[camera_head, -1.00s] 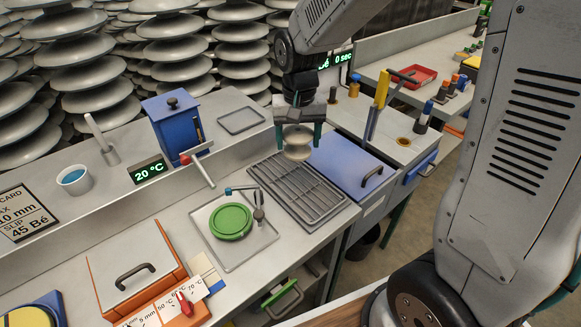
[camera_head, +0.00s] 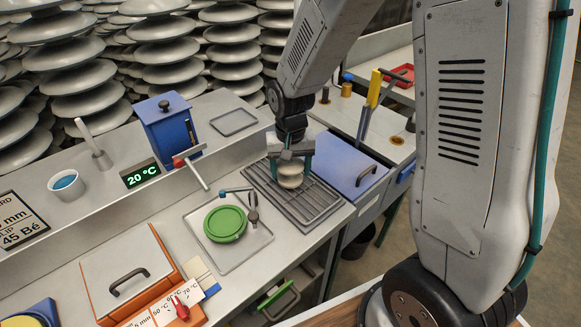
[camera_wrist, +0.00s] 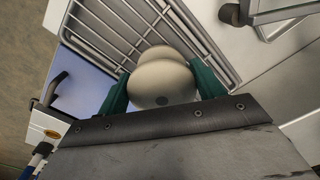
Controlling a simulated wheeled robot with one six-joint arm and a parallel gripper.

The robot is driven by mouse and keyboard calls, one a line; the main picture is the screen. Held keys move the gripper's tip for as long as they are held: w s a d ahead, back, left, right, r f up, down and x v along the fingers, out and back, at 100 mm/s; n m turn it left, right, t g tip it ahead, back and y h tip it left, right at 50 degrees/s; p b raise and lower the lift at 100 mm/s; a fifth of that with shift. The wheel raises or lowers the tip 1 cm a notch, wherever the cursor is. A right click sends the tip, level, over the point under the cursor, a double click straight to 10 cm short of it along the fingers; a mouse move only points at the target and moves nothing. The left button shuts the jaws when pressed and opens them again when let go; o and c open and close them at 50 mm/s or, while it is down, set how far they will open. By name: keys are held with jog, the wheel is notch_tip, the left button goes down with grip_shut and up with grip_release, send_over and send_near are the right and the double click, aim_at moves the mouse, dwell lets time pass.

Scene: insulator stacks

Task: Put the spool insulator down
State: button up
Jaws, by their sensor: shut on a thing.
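The spool insulator (camera_head: 290,175) is a cream, round-flanged piece held between the green fingers of my gripper (camera_head: 290,168). In the wrist view the spool insulator (camera_wrist: 161,78) sits between the two fingertips (camera_wrist: 160,90), with a dark hole showing in its near face. My gripper is shut on it, over the grey slatted drain rack (camera_head: 318,211). The rack's bars also show behind the spool in the wrist view (camera_wrist: 120,28). I cannot tell whether the spool touches the rack.
A blue lidded box (camera_head: 345,165) with a dark handle stands right of the rack. A steel tray with a green round lid (camera_head: 225,224) and a small tap (camera_head: 253,209) lie to its left. A blue tank (camera_head: 171,128) stands behind.

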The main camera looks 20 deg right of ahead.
jog(key=o, duration=1.4)
jog(key=shift+f, duration=0.15)
jog(key=shift+c, duration=0.2)
notch_tip(320, 180, up, 12)
jog(key=shift+f, duration=0.15)
jog(key=s+d+r+n, duration=0.1)
jog(key=s+r, duration=0.2)
jog(key=s, duration=0.5)
jog(key=s+d+r+n, duration=0.1)
jog(key=s+r, duration=0.2)
jog(key=s, duration=0.5)
jog(key=s+d+r+n+t, duration=0.1)
jog(key=s+d+r, duration=0.1)
jog(key=s+r, duration=0.2)
jog(key=shift+s, duration=1.9)
jog(key=shift+r, duration=0.1)
